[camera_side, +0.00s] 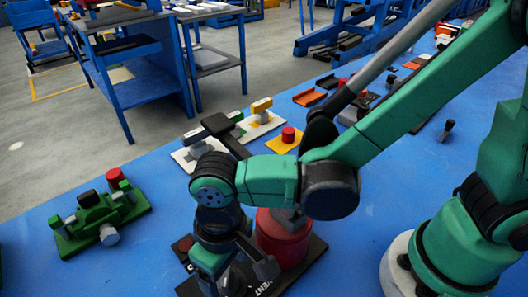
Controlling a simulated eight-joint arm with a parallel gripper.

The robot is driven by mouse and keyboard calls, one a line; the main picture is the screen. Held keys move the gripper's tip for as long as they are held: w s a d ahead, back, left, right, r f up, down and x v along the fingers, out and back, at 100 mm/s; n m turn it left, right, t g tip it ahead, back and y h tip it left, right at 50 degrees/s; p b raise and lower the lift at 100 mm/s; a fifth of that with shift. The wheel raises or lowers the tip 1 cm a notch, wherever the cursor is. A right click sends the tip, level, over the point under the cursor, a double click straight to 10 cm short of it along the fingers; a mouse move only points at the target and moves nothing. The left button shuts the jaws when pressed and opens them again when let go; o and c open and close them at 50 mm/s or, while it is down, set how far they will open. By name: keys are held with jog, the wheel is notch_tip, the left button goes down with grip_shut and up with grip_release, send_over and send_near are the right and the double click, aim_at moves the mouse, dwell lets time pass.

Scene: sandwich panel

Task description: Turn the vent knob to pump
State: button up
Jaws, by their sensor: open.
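A black base plate (302,272) with the white word VENT at its front lies on the blue table. A red cylinder (283,236) stands on the plate, partly behind my arm. My gripper (237,276) points down over the front left part of the plate, left of the VENT label. Its dark jaws are apart around a dark and grey part low on the plate, which seems to be the vent knob. I cannot tell if the jaws touch it. The knob's pointing direction and any pump mark are hidden.
A green fixture (98,222) with a red knob stands at the left. White plates with handles (200,145) and a yellow plate with a red button (288,136) lie behind my arm. Orange trays (309,97) are farther back. Blue table is clear between the green fixture and my gripper.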

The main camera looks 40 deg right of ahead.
aim_at(227, 274)
jog(key=shift+d+r, duration=0.2)
jog(key=shift+r, duration=1.6)
